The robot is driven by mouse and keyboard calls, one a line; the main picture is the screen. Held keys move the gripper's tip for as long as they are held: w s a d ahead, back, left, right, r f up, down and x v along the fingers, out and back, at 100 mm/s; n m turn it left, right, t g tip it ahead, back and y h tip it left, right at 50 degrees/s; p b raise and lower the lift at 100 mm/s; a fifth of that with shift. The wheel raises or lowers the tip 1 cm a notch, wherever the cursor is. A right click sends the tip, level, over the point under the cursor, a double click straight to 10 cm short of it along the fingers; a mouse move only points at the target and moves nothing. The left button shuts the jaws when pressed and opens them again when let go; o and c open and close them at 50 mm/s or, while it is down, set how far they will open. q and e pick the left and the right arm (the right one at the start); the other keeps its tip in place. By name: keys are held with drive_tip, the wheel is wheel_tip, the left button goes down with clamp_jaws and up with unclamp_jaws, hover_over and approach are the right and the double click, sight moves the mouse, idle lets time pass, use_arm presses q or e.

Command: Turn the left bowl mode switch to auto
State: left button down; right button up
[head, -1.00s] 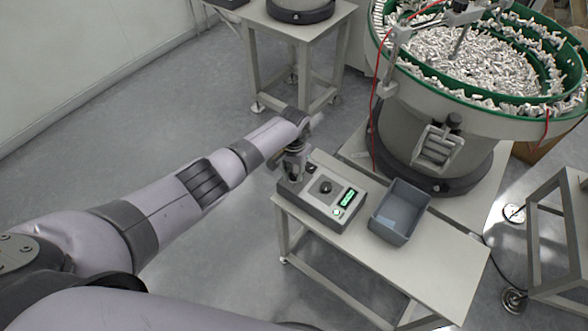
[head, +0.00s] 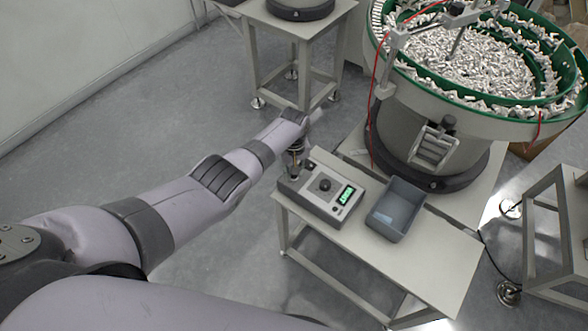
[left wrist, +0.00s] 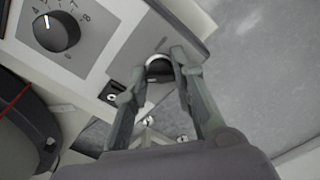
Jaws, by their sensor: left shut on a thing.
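The control box (head: 322,192) sits at the left end of a small table. It has a dark knob and a small green-lit display. My left gripper (head: 294,176) points down at the box's left end, where it hides the mode switch in the head view. In the left wrist view, the mode switch (left wrist: 158,67) is a round dark knob with a pale ring. The fingertips of my left gripper (left wrist: 160,72) lie on both sides of it and are shut on it. Which position the switch points to cannot be made out. My right gripper is not in view.
A grey bin (head: 397,209) stands right of the box on the table (head: 420,262). A large bowl feeder (head: 440,120) with a green rim, full of small parts, stands behind. In the left wrist view, a numbered dial (left wrist: 56,31) is beside the switch. Open floor lies left.

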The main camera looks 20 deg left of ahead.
use_arm(q)
drive_tip(key=shift+a+n, duration=0.1)
drive_tip(key=shift+n, duration=0.3)
drive_tip(key=c, duration=1.3)
unclamp_jaws()
wheel_tip(320, 180, up, 12)
drive_tip(key=shift+r, duration=0.1)
